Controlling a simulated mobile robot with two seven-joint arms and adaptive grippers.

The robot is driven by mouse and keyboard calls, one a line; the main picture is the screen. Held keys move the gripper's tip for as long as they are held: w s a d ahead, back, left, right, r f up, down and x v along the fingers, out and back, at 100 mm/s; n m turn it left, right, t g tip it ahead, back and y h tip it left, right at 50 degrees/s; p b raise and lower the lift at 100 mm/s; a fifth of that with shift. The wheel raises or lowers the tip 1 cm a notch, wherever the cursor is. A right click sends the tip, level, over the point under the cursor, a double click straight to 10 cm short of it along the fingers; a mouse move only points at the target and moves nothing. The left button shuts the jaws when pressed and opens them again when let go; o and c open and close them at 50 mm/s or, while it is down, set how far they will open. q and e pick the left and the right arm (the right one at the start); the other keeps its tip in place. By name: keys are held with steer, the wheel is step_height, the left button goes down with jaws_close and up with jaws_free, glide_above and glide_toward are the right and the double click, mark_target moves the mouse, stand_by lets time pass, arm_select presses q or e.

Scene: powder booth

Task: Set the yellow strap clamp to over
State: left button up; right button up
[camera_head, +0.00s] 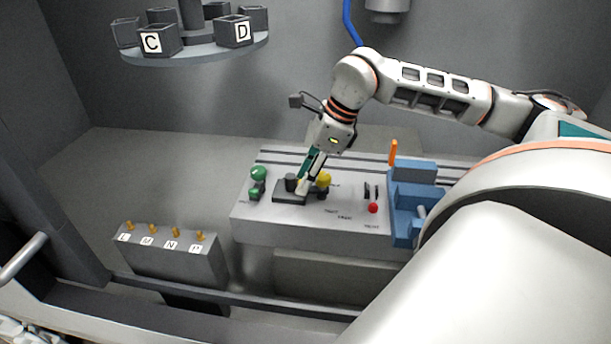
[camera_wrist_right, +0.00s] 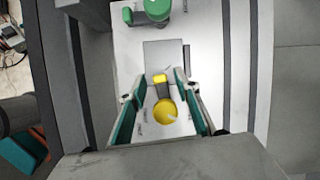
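The yellow strap clamp (camera_head: 324,180) is on the grey bench block, beside a dark base plate. In the right wrist view its round yellow knob (camera_wrist_right: 166,112) shows with a smaller yellow piece (camera_wrist_right: 160,79) and a dark arm between them. My right gripper (camera_head: 304,187) reaches down beside the clamp and partly hides it. In the wrist view the right gripper's teal-padded fingers (camera_wrist_right: 159,90) stand on either side of the yellow parts, with gaps showing, so it is open. Whether a finger touches the clamp I cannot tell. My left gripper does not show.
A green clamp (camera_head: 258,178) stands left of the dark plate (camera_head: 290,197). A blue fixture (camera_head: 404,195) with an orange upright handle (camera_head: 393,152) and a red knob (camera_head: 373,208) are to the right. A lettered box with brass pegs (camera_head: 172,259) stands at front left. A round shelf (camera_head: 197,53) holds lettered bins.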

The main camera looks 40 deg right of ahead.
jaws_close()
steer(key=shift+w+d+m+b, duration=0.2)
steer(key=shift+m+b, duration=0.2)
steer(key=shift+m, duration=0.4)
jaws_free()
steer(key=v, duration=1.2)
steer(key=shift+s+a, duration=0.25)
steer(key=shift+s, duration=0.05)
